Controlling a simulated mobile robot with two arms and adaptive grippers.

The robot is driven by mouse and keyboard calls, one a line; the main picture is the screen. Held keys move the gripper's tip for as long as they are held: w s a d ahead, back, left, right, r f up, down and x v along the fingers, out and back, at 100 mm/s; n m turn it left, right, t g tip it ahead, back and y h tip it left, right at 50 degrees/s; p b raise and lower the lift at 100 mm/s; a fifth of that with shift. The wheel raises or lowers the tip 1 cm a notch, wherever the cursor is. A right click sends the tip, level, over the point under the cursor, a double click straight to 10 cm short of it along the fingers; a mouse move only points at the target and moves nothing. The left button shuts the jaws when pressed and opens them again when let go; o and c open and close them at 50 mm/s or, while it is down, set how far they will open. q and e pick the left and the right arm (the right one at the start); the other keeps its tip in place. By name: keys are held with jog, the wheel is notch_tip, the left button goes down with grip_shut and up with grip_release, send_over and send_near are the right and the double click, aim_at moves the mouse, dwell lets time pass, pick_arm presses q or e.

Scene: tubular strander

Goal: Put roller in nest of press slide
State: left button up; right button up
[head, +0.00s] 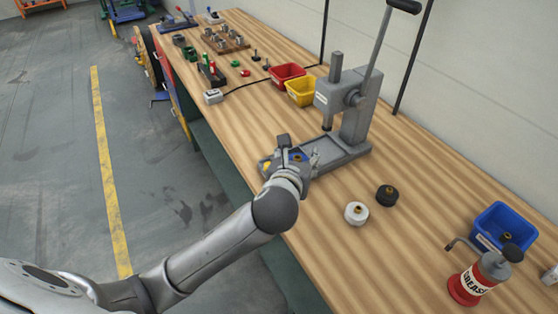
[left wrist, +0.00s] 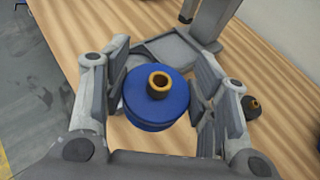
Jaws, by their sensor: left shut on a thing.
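A blue roller with a brass bushing (left wrist: 157,110) is between the fingers of my left gripper (head: 298,160) in the left wrist view. The gripper is shut on it, and the roller looks upright. In the head view the gripper mostly hides the roller. The grey press (head: 355,115) stands just beyond, with its ram above its base (head: 347,153). The gripper is at the front left of this base. The press base also shows behind the roller in the left wrist view (left wrist: 165,48). I cannot make out the slide's nest clearly. My right gripper is not in view.
A white roller (head: 356,213) and a black roller (head: 386,195) stand right of the gripper. A blue bin (head: 503,228) and a red grease can (head: 472,284) are at the right. Red (head: 287,75) and yellow (head: 301,91) bins stand behind the press. The bench front is clear.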

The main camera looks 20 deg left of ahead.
aim_at(294, 150)
pick_arm(q)
jog(key=shift+w+d+r, duration=0.15)
jog(key=shift+w+r, duration=0.3)
jog(key=shift+r, duration=0.1)
jog(key=shift+w, duration=0.3)
jog(key=w+a+f, duration=0.1)
jog(key=w+f, duration=0.2)
jog(key=w, duration=0.1)
jog(key=w+a+f, duration=0.2)
jog(key=w, duration=0.1)
jog(key=w+a+f+p, duration=0.1)
jog(key=w+a+f, duration=0.1)
jog(key=w+f, duration=0.1)
jog(key=shift+x, duration=0.9)
jog(key=shift+w+a+f, duration=0.1)
jog(key=shift+w+f, duration=0.2)
jog(key=shift+f, duration=1.7)
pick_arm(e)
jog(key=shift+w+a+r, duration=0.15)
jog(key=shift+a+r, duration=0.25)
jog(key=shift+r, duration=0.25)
